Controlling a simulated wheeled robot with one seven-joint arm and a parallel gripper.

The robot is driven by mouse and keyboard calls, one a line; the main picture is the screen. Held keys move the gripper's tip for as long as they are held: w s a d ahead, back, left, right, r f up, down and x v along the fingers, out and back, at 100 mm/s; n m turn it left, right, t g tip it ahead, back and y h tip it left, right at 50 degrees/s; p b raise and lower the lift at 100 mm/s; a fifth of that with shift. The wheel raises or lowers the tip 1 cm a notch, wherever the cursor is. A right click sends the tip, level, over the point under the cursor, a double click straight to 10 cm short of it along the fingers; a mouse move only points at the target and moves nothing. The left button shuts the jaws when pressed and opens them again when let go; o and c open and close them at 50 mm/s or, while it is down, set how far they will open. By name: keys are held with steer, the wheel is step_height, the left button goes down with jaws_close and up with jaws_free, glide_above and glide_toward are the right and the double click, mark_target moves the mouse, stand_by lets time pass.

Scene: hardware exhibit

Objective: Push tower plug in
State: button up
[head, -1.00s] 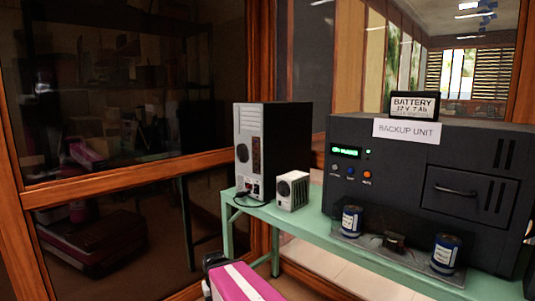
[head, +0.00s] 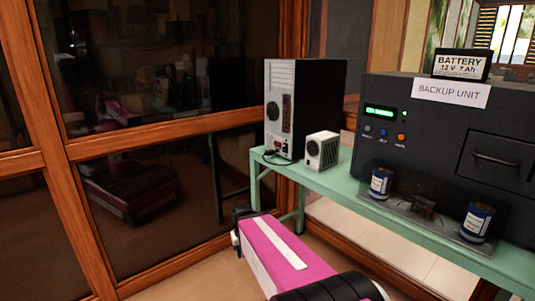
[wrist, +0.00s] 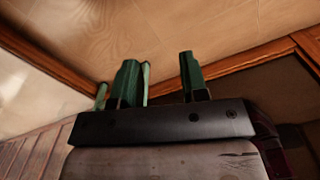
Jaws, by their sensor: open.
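The computer tower (head: 330,110) stands at the left end of the green table, with its light grey rear panel facing me. A dark plug (head: 269,153) with a short black cable is low on that panel. I cannot tell how far it sits in its socket. My gripper (wrist: 159,68) shows in the wrist view with two green fingers apart and nothing between them. It faces pale floor and a wooden frame. In the head view my pink arm is low, in front of the table's left end and below the plug; the fingers cannot be made out there.
A small white box with a round grille (head: 322,150) stands just right of the tower on the green table (head: 345,180). A large black backup unit (head: 440,140) and two dark blue cans (head: 381,183) are further right. Wood-framed glass (head: 150,130) closes off the left.

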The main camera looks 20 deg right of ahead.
stand_by(0.3)
steer(key=shift+w+d, duration=0.1)
steer(key=shift+w, duration=0.1)
jaws_close()
steer(key=n+t+h, duration=0.6)
steer(key=n+h, duration=1.1)
steer(key=n, duration=0.5)
glide_toward(266, 154)
steer(key=x, duration=0.7)
steer(key=shift+d, duration=0.25)
